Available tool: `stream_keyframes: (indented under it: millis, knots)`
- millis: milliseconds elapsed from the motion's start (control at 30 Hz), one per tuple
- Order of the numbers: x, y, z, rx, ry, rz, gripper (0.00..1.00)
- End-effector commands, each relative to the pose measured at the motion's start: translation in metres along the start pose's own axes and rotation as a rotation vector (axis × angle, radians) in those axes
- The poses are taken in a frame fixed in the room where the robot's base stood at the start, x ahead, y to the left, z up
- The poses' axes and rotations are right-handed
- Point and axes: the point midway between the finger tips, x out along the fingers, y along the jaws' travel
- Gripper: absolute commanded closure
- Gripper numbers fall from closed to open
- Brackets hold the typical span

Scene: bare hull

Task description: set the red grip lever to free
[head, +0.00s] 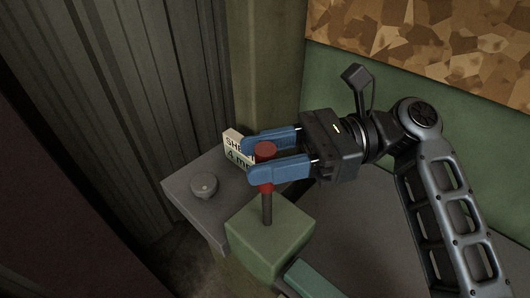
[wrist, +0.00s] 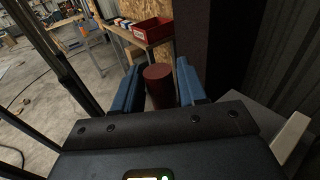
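The red grip lever (head: 265,150) stands upright on a dark rod that rises from a green box (head: 283,232). My gripper (head: 263,158) reaches in from the right, with one blue finger on each side of the red grip. The near finger hides part of the grip in the head view. In the wrist view, the round red grip (wrist: 158,88) fills the space between the two fingers, and the gripper looks shut on it. No marking for free shows in either view.
A grey ledge (head: 185,187) with a round knob (head: 203,185) lies left of the green box. A white lettered sign (head: 235,147), partly hidden, stands behind my fingers. Corrugated wall closes off the left. The wrist view shows a bench with a red bin (wrist: 152,31) farther off.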

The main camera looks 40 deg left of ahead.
Motion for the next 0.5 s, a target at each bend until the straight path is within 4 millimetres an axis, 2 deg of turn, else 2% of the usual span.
stream_keyframes:
  millis: [33,100,367,500]
  knots:
    - [0.0,0.0,0.0,0.0,0.0,0.001,0.54]
    - [0.001,0.0,0.0,0.0,0.0,0.001,0.47]
    - [0.0,0.0,0.0,0.0,-0.001,0.002,0.47]
    - [-0.013,0.0,-0.001,0.0,0.0,0.001,0.47]
